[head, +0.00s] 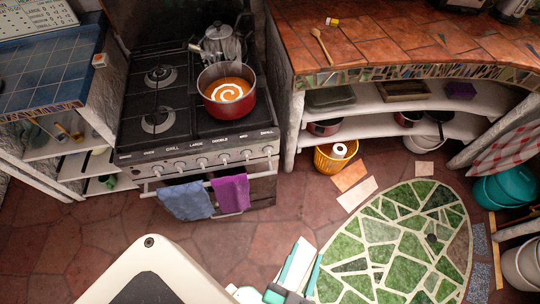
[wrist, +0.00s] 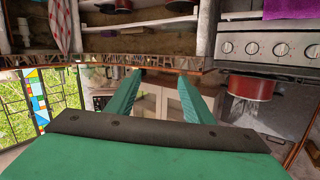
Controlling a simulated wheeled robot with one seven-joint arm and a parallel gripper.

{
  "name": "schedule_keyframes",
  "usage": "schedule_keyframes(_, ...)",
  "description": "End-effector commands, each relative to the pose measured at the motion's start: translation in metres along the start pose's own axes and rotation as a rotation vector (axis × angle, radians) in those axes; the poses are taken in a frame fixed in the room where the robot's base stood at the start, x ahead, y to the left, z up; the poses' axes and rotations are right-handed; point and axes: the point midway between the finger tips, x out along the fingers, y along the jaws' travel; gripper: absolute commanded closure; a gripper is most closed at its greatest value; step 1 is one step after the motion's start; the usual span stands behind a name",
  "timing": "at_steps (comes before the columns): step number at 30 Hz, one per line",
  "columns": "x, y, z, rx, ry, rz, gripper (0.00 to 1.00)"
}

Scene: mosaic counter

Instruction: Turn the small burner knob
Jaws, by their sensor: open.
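The stove (head: 195,145) stands at the upper left of centre in the head view. A row of pale knobs (head: 201,163) runs along its front panel, with small labels above them. The labels are too small for me to tell surely which knob is the small burner's. Several knobs (wrist: 252,48) also show at the right edge of the wrist view, which is upside down. My gripper (wrist: 162,75) has its two teal fingers apart with nothing between them. In the head view my gripper is low in the picture, well apart from the stove and the knobs.
A red pot (head: 232,108) of orange soup and a metal kettle (head: 220,45) stand on the stove. Blue and purple towels (head: 230,192) hang on the rail below the knobs. A yellow basket (head: 330,162) stands right of the stove. The floor before the stove is clear.

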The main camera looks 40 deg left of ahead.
Motion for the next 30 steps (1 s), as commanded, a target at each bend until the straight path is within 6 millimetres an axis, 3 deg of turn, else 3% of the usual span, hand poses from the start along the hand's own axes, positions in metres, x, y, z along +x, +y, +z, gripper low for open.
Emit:
schedule_keyframes(1,0.019,-0.006,0.007,0.014,0.010,-0.057,0.53)
schedule_keyframes(8,0.096,-0.038,0.032,0.124,0.024,-0.257,0.53)
schedule_keyframes(15,0.171,-0.102,0.048,0.273,0.011,-0.436,0.53)
schedule_keyframes(22,0.208,-0.158,0.055,0.380,-0.017,-0.539,0.53)
schedule_keyframes(30,0.224,-0.179,0.056,0.410,-0.027,-0.566,0.53)
